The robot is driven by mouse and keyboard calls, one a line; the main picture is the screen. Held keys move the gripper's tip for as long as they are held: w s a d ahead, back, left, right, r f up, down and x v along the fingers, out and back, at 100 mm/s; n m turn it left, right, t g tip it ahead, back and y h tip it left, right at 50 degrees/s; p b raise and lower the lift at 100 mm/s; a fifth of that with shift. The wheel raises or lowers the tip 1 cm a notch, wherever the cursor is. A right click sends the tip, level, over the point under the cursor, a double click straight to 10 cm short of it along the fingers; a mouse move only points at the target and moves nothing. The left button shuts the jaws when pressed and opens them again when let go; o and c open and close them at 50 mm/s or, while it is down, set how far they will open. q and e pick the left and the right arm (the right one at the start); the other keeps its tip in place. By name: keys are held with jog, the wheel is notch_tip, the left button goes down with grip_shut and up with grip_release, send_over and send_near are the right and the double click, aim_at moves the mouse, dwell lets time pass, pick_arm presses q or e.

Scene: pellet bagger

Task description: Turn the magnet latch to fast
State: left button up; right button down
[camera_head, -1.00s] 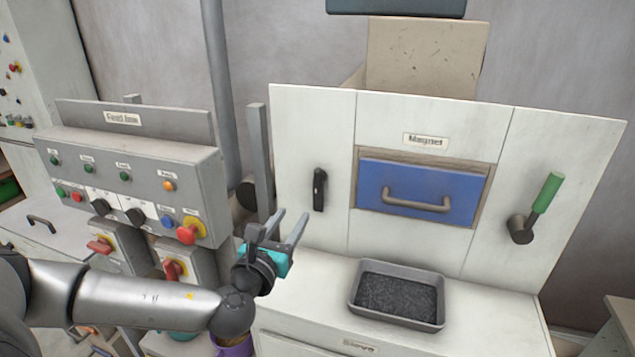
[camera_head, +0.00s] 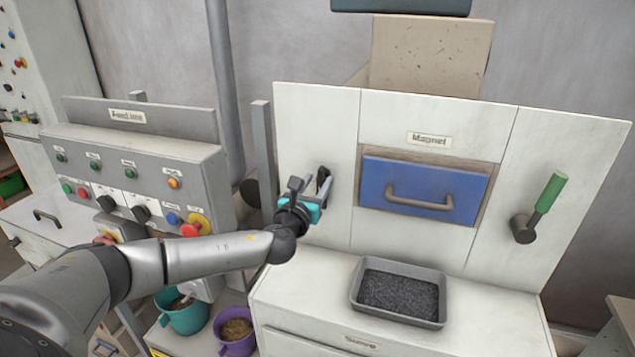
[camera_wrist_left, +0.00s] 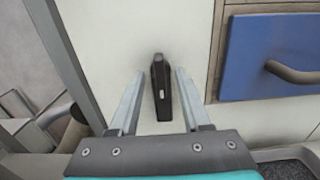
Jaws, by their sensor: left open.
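The magnet latch is a black, upright handle (camera_wrist_left: 161,88) on the white panel left of the blue magnet drawer. In the head view the latch (camera_head: 323,181) is partly hidden by my left gripper (camera_head: 312,182). My left gripper is open in front of the latch. In the left wrist view its two fingers (camera_wrist_left: 156,98) stand on either side of the latch, with gaps between. I cannot tell how deep the fingers reach. The blue magnet drawer (camera_head: 376,184) with a grey handle sits in the panel's middle. My right gripper is not in view.
A green-handled lever (camera_head: 548,193) is on the right panel. A grey tray of dark pellets (camera_head: 353,297) sits on the ledge below. A feed line control box (camera_head: 148,160) with buttons stands left. A teal bucket (camera_head: 184,318) and a purple bucket (camera_head: 233,348) stand low.

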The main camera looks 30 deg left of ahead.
pick_arm(q)
jog(key=shift+w+a, duration=0.1)
jog(key=shift+w, duration=0.2)
grip_shut()
dwell(0.5)
